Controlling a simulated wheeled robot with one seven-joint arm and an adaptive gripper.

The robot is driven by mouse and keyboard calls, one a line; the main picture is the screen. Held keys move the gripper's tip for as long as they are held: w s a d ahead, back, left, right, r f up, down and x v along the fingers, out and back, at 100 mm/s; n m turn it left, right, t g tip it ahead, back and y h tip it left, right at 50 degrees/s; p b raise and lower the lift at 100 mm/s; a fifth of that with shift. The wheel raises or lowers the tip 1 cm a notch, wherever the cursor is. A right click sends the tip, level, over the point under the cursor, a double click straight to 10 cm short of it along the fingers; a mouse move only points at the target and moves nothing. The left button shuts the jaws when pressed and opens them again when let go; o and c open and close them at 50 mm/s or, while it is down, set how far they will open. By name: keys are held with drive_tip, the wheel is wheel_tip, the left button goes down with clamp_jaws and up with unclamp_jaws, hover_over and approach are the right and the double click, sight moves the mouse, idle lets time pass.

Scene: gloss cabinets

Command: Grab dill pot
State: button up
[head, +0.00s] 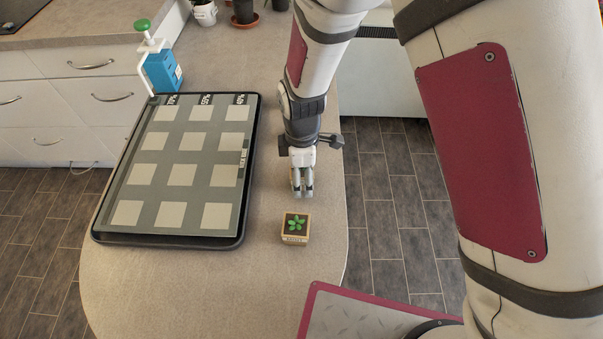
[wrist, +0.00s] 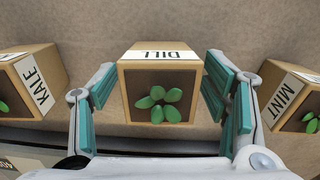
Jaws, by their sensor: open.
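In the wrist view, the dill pot (wrist: 160,82) is a small tan square pot with dark soil, green leaves and a white DILL label. It sits upright between the spread teal-padded fingers of my gripper (wrist: 162,92). The gripper is open, and I cannot tell whether either finger touches the pot. In the head view, my gripper (head: 302,192) points down over the counter. A small plant pot (head: 295,228) stands just below it in that picture; its label is too small to read, so I cannot tell which plant it is.
In the wrist view, a kale pot (wrist: 32,82) is at the left and a mint pot (wrist: 292,95) at the right, close outside the fingers. In the head view, a black-rimmed tray (head: 172,240) with pale squares lies left of my gripper. A blue box (head: 163,72) stands behind it.

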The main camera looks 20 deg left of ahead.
drive_tip(key=c, duration=1.3)
drive_tip(key=shift+c, duration=0.2)
